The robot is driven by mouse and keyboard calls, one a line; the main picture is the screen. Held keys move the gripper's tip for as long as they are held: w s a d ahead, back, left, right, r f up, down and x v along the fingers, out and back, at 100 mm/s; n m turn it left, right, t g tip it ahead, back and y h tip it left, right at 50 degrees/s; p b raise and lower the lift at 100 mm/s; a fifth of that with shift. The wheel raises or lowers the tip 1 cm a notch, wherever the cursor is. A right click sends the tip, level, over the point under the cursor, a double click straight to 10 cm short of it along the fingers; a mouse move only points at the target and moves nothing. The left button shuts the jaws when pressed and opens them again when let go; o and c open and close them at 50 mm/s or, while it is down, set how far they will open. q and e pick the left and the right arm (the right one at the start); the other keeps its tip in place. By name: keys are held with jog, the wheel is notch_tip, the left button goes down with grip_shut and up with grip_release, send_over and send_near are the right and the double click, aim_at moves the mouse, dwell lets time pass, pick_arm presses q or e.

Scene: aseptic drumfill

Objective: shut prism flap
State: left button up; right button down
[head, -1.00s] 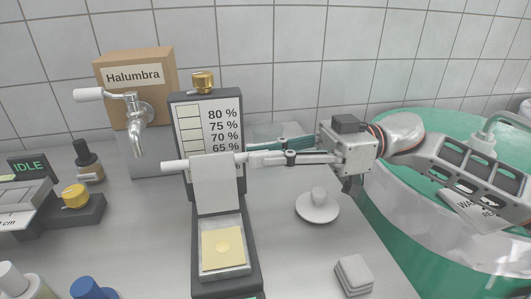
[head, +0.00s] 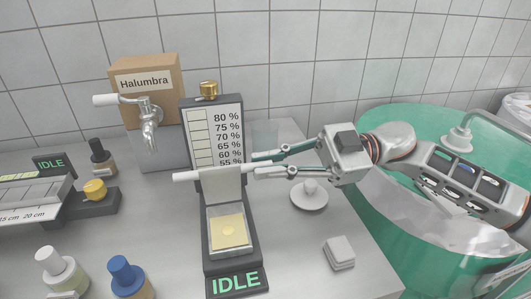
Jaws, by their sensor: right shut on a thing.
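The refractometer-like device has a dark upright body with a percent scale (head: 213,138) and a small tray with a yellowish prism pad (head: 228,231). The prism flap (head: 222,188) is a pale plate hinged behind the pad, raised and leaning forward, so the pad is uncovered. A white rod handle (head: 195,176) runs along the flap's upper edge and sticks out to the left. My right gripper (head: 250,166) comes in from the right and is shut on the handle's right end. My left gripper is not in view.
A white knobbed lid (head: 309,195) and a stack of pale squares (head: 339,253) lie right of the device. A green drum (head: 375,215) stands at the right. A tap (head: 148,120), a Halumbra box (head: 149,80) and several bottles are to the left.

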jog(key=shift+s+d+f+n+p, duration=0.1)
jog(key=shift+s+n+p, duration=0.15)
jog(key=shift+n, duration=0.2)
jog(key=shift+s+d+n+p, duration=0.1)
jog(key=shift+s+n, duration=0.25)
jog(key=shift+n, duration=0.1)
jog(key=c, duration=2.1)
grip_release()
jog(key=v, duration=1.2)
